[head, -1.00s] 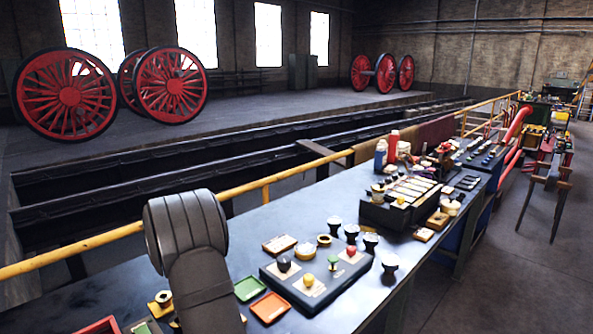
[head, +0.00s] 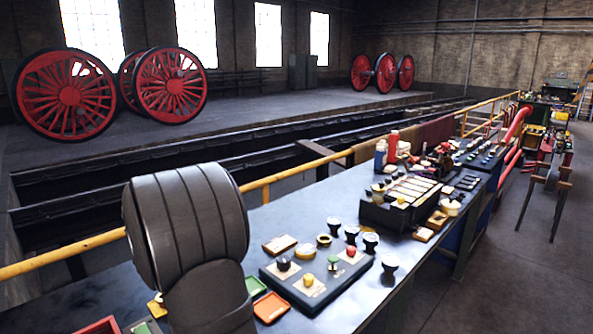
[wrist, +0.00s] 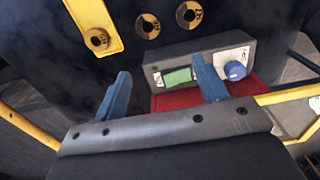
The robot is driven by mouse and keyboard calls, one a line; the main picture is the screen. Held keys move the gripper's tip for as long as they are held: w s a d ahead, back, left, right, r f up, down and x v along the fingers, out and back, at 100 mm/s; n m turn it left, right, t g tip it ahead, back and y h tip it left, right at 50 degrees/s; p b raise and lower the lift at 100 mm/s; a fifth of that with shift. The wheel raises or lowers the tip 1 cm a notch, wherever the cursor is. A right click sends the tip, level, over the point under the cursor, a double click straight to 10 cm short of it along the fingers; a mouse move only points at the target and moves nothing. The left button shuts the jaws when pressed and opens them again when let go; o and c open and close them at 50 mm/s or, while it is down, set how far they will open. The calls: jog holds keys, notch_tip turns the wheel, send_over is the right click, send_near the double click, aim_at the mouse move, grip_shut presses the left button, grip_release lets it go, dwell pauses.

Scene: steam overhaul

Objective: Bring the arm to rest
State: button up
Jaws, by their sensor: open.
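A grey box (wrist: 152,75) with a green panel (wrist: 177,78) and a blue knob (wrist: 235,70) lies beyond the fingers. The right finger overlaps the box in the picture; I cannot tell the gap between them. In the head view my dark ribbed arm link fills the lower left, and my gripper does not show there.
A dark bench (head: 300,220) carries a control panel (head: 318,285) with several knobs, an orange tray (head: 271,307) and more small parts. A yellow rail (head: 60,254) runs behind it. In the wrist view, a red surface (wrist: 180,103) lies under the box and brass rings (wrist: 188,15) lie beyond.

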jog(key=s+r, duration=0.2)
jog(key=s, duration=1.2)
jog(key=s+a+f, duration=0.2)
jog(key=a+f, duration=0.1)
jog(key=a, duration=0.3)
jog(key=shift+a+f, duration=0.2)
jog(key=shift+f, duration=0.2)
jog(key=o, duration=0.7)
jog(key=s+d+r, duration=0.2)
jog(key=s+r, duration=0.4)
jog(key=r, duration=0.4)
jog(key=s+d+r, duration=0.2)
jog(key=s+r, duration=0.4)
jog(key=r, duration=0.4)
jog(key=s+d+r, duration=0.3)
jog(key=s+r, duration=0.2)
jog(key=r, duration=0.5)
jog(key=f, duration=0.9)
jog(key=shift+s+a+f, duration=0.1)
jog(key=shift+a+f, duration=0.2)
jog(key=shift+f, duration=0.1)
